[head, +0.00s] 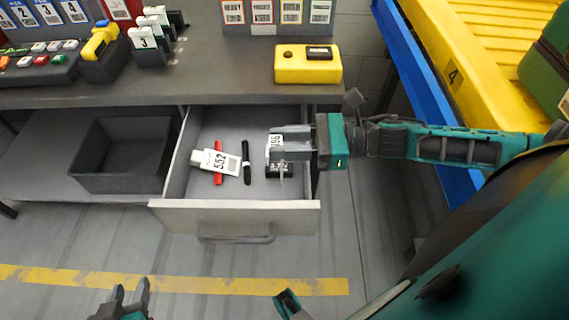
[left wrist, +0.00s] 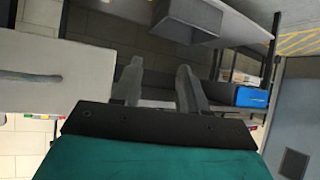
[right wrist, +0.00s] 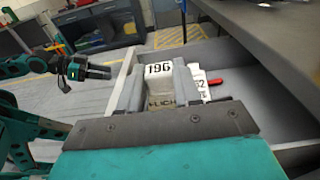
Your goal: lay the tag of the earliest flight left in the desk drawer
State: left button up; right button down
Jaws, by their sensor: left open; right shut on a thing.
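The desk drawer (head: 205,215) is pulled open below the desk top. My right gripper (head: 280,148) is over the drawer's right part, shut on a white tag marked 196 (right wrist: 160,80). That tag also shows in the head view (head: 276,140), partly hidden by the fingers. A white tag marked 552 (head: 228,163) lies in the drawer across a red pen (head: 218,147), and part of it shows behind the held tag in the right wrist view. My left gripper (head: 132,290) is open and empty, low in front of the desk, left of the drawer; its fingers (left wrist: 158,88) show apart.
A black marker (head: 246,160) and a dark small object (head: 279,170) lie in the drawer. A dark open bin (head: 122,155) stands on the shelf to the left. A yellow device (head: 307,66), numbered stands (head: 145,45) and a button panel (head: 40,60) are on the desk. A yellow conveyor (head: 480,50) is at right.

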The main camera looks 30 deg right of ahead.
pick_arm(q)
jog(key=shift+w+d+f+b, duration=0.1)
jog(key=shift+w+d+b, duration=0.3)
jog(key=shift+b, duration=0.3)
pick_arm(e)
notch_tip(320, 180, down, 6)
jog(key=shift+f, duration=0.1)
jog(key=shift+f, duration=0.1)
jog(key=shift+f, duration=0.15)
jog(key=c, duration=0.8)
grip_release()
